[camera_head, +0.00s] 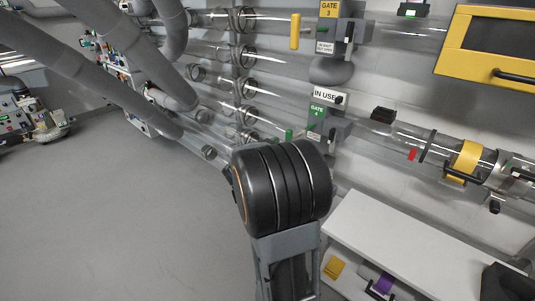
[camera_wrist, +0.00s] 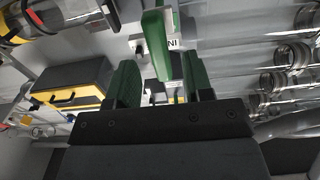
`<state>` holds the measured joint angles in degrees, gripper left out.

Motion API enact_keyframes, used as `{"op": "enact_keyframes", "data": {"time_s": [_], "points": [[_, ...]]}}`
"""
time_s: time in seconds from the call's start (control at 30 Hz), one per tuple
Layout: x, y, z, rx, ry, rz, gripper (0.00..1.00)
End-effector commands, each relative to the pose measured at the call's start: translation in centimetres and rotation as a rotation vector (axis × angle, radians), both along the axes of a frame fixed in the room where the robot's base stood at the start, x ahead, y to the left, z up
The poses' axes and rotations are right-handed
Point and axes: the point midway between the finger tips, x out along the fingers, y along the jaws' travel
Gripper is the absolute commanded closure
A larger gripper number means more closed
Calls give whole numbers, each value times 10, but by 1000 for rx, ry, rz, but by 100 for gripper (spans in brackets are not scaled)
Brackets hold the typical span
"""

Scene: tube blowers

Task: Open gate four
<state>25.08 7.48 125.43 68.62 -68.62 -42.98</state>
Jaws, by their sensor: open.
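The gate four unit (camera_head: 316,110) has a green label and stands on the wall in the head view, with an IN USE sign (camera_head: 327,95) above it. A green upright handle (camera_head: 289,135) shows at its left, its lower part hidden by my arm. In the wrist view the green handle (camera_wrist: 154,42) stands ahead, roughly between the fingers. My gripper (camera_wrist: 158,64) is open, with one green-padded finger on each side.
Gate three (camera_head: 329,10), with a yellow handle (camera_head: 294,31), is above. Clear tubes run along the wall. A white shelf (camera_head: 405,245) stands at the lower right, close to my arm. The grey floor (camera_head: 110,220) at left is clear.

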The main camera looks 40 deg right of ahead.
Motion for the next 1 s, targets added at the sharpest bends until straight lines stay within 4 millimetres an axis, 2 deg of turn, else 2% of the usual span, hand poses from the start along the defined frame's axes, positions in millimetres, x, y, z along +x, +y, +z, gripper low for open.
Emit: {"op": "enact_keyframes", "data": {"time_s": [0.03,0.2,0.4,0.6,1.0], "points": [[1,12,2,1,0,5,53],[-2,43,1,1,0,4,53],[-5,67,1,0,0,2,53],[-6,77,0,0,0,-1,53],[-7,78,0,0,0,-1,53]]}}
